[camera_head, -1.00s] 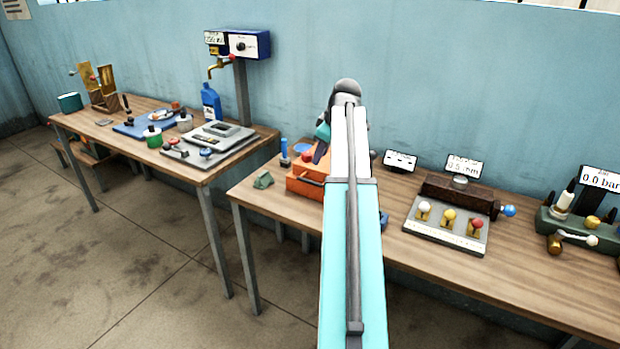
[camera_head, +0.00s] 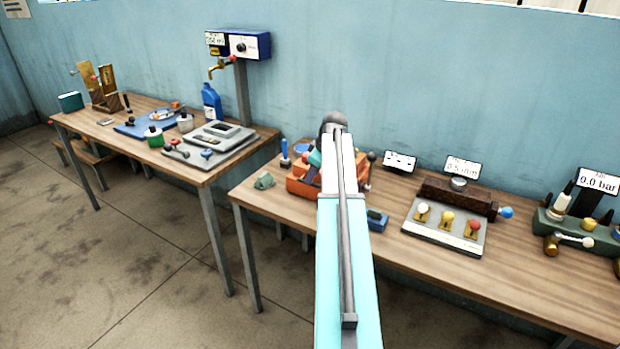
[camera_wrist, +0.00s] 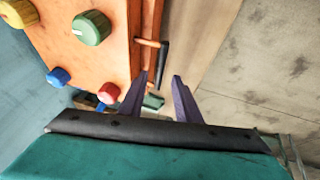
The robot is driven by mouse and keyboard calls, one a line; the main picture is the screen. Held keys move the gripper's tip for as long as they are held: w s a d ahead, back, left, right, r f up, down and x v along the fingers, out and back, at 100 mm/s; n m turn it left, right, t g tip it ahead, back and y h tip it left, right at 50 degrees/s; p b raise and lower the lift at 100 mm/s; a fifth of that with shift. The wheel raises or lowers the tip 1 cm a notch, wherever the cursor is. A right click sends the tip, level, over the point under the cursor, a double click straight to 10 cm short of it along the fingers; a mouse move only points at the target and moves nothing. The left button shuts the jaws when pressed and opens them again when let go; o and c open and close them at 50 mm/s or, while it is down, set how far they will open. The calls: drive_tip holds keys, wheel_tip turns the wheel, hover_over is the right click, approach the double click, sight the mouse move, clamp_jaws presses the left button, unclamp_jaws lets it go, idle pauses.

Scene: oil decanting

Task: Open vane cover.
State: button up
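An orange box (camera_wrist: 85,40) fills the upper left of the wrist view, with green (camera_wrist: 91,27), blue (camera_wrist: 58,77), red (camera_wrist: 108,93) and yellow knobs on its face. A dark bar handle (camera_wrist: 162,62) stands off its right side on a thin orange-brown rod. My gripper (camera_wrist: 160,76) is open, its two fingers apart, with the handle's lower end close to the left fingertip; I cannot tell whether they touch. In the head view the orange box (camera_head: 301,186) is partly hidden behind my arm. I cannot tell which part is the vane cover.
On the same bench, a blue block (camera_head: 377,220) lies right of my arm and a small green piece (camera_head: 264,181) lies left of the box. A panel with colored knobs (camera_head: 446,230) stands further right. The bench front between them is clear.

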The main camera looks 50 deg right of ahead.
drive_tip(key=shift+p+x, duration=0.35)
drive_tip(key=shift+x, duration=1.3)
clamp_jaws()
drive_tip(key=shift+w+a+r, duration=0.1)
drive_tip(key=shift+w, duration=0.05)
